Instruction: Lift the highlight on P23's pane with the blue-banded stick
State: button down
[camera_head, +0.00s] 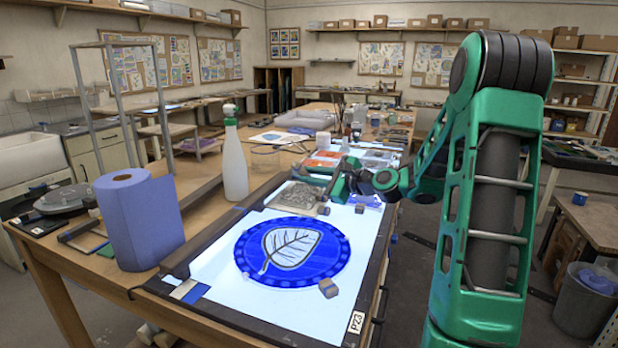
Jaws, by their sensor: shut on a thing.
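P23's pane (325,262) is a round, deep blue disc with a pale leaf (290,248) and dark veins. It lies flat on the lit white light table (215,255). The P23 label (356,322) is on the near right of the table's dark frame. My gripper (337,184) is beyond the pane, over the far part of the lit surface, apart from the leaf. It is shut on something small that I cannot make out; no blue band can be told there. Parts of my green arm hide what lies behind the gripper.
A blue paper roll (138,220) and a white spray bottle (234,160) stand left of the lit surface. Small grey blocks (328,288) sit near the pane. A grey textured sheet (297,197) lies behind it. More coloured panes (325,158) lie farther back.

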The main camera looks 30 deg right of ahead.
jog(key=shift+d, duration=0.1)
jog(key=shift+w+d, duration=0.65)
jog(key=shift+d, duration=0.1)
jog(key=shift+s+a, duration=0.2)
jog(key=shift+a, duration=0.35)
jog(key=shift+s+a, duration=0.2)
jog(key=shift+a, duration=0.35)
jog(key=shift+w+d, duration=0.1)
jog(key=shift+w, duration=0.05)
jog(key=shift+w+d, duration=0.55)
jog(key=shift+w, duration=0.25)
jog(key=shift+s+a, duration=0.65)
jog(key=shift+a, duration=0.2)
